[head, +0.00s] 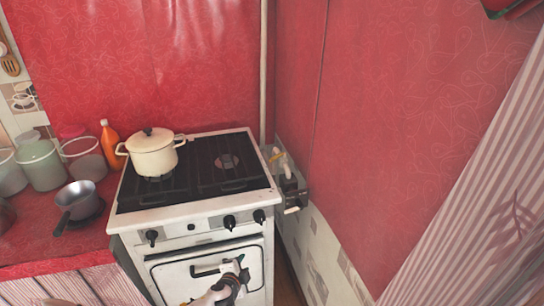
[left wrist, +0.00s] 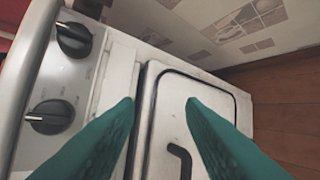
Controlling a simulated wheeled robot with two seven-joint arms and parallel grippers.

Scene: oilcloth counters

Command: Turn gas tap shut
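A white gas pipe (head: 263,75) runs down the wall behind the stove's right side. At its lower end are a small yellowish piece (head: 275,155), which looks like the tap's handle, and pale fittings. They are too small to tell how the handle is turned. My left gripper (head: 242,272) is low in front of the oven door, left of and well below the pipe end. In the left wrist view its two teal fingers (left wrist: 160,104) are apart with nothing between them, facing the oven door (left wrist: 172,125). The tap does not show there. My right gripper is not in view.
The white stove (head: 190,212) has black knobs along its front and a cream pot (head: 152,153) on a back-left burner. A grey box (head: 291,188) sits between stove and right wall. A saucepan (head: 78,203) and an orange bottle (head: 109,143) stand on the left counter.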

